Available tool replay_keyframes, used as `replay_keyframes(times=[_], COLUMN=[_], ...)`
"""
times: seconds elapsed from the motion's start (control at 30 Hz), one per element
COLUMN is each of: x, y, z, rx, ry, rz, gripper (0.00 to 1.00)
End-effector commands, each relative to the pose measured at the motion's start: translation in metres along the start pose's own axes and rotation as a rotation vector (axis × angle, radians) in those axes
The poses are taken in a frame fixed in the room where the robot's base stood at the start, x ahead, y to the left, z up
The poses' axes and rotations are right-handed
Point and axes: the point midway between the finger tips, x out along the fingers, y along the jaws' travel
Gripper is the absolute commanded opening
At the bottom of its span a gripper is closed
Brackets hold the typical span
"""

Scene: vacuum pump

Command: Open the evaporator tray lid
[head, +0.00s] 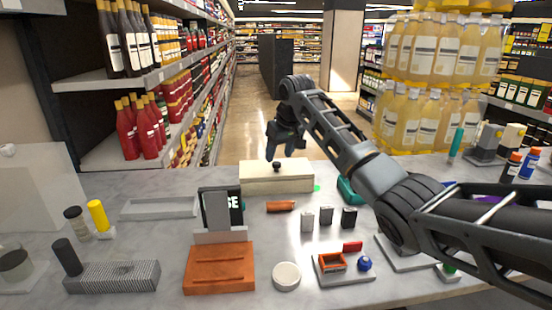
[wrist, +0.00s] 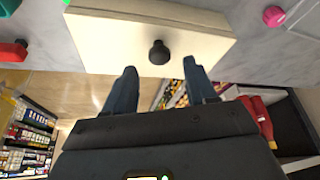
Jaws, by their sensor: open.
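The evaporator tray is a cream box (head: 285,186) at the far edge of the marble counter, with a flat lid (head: 262,169) on top. A black round knob (head: 277,166) stands on the lid. In the wrist view the cream lid (wrist: 110,35) fills the top, with its black knob (wrist: 158,52) near the lid's lower edge in the picture. My gripper (head: 280,155) is just above and behind the box in the head view. In the wrist view my gripper (wrist: 158,72) has its two dark fingers apart, with the knob beyond and between them. Nothing is held.
An orange cylinder (head: 281,206) lies in front of the box. Several small blocks, including a black one (head: 349,217), stand to its right. A dark sign (head: 221,207) stands at front left, and a grey tray (head: 160,208) lies farther left. A teal object (head: 348,190) is right of the box.

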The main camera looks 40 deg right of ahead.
Motion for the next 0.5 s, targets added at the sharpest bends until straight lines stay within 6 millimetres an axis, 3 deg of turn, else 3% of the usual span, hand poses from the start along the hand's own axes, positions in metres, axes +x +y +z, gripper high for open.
replay_keyframes(times=[0.2, 0.5], x=[0.026, 0.034], y=[0.0, 0.0], z=[0.0, 0.0], rx=[0.0, 0.0], ry=[0.0, 0.002], rz=[0.0, 0.0], gripper=[0.56, 0.56])
